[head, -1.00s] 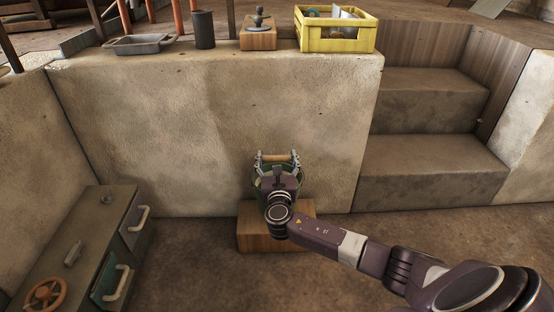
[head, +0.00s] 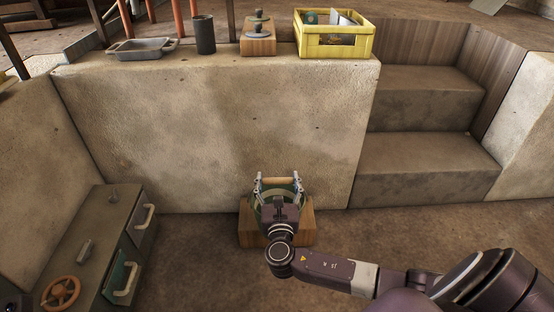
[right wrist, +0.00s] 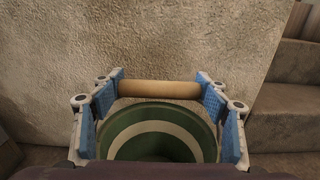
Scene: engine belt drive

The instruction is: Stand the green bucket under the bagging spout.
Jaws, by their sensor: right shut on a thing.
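The green bucket (head: 257,204) is in the middle of the head view, partly hidden behind my right gripper (head: 279,183). In the right wrist view the bucket (right wrist: 155,137) shows from above as a green rim with a pale ring inside. Its wooden handle grip (right wrist: 160,90) lies between the blue finger pads of my right gripper, which is shut on it. The bucket is over a wooden block (head: 305,225) at the foot of the wall; I cannot tell whether it touches the block. I cannot make out the bagging spout. My left gripper is not in view.
A concrete wall (head: 200,130) rises behind the bucket. On its ledge stand a metal tray (head: 142,48), a dark cup (head: 204,35) and a yellow crate (head: 334,50). Concrete steps (head: 425,165) are at the right. A cabinet (head: 105,240) with drawers and a handwheel stands at the left.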

